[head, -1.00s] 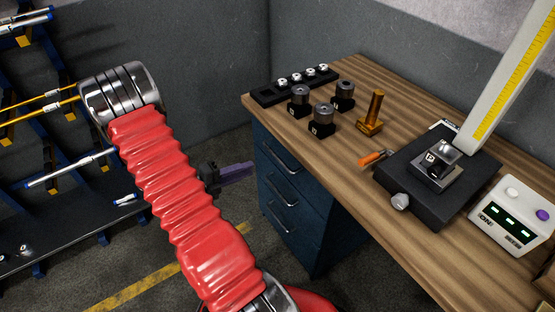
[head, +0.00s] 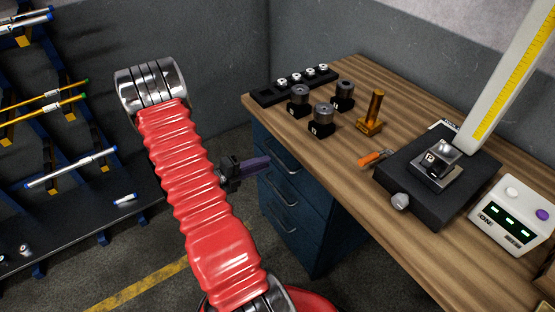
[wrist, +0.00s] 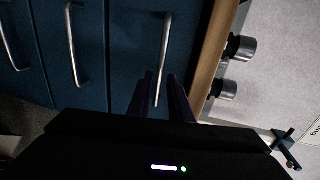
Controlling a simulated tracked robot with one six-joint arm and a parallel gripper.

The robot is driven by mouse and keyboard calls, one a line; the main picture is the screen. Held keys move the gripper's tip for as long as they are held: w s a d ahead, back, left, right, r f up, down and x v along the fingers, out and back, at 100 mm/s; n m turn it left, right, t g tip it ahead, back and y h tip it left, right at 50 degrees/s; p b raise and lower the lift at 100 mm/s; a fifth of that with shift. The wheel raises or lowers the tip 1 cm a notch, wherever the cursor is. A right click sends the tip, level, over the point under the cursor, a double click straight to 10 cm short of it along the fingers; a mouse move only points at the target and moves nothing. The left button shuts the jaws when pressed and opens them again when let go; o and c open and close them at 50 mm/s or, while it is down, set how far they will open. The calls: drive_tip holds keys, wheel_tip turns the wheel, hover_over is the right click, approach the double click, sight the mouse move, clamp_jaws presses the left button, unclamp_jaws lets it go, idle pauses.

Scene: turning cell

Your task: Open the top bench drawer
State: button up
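The blue bench drawers stand under the wooden bench top at the left end of the bench. The top drawer (head: 272,142) is shut, with a metal bar handle (head: 289,163). In the wrist view the view is turned sideways, and the top drawer's handle (wrist: 166,45) is the one closest to the wood edge. My gripper (head: 268,161) with dark purple fingers is in front of the top drawer. In the wrist view its fingers (wrist: 163,76) are apart, with the handle's near end seen in the gap between them. Whether they touch the handle cannot be told.
Lower drawers have handles (head: 284,194) of the same kind. The bench top (head: 405,210) holds several dark cylinders on blocks, a brass-coloured stand (head: 372,115), a height gauge on a dark plate and a white control box (head: 515,215). A bar rack (head: 60,140) stands at left.

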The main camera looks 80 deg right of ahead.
sight(277, 158)
drive_tip(key=shift+x, duration=3.55)
clamp_jaws()
drive_tip(key=shift+a, duration=0.1)
drive_tip(key=shift+a, duration=0.1)
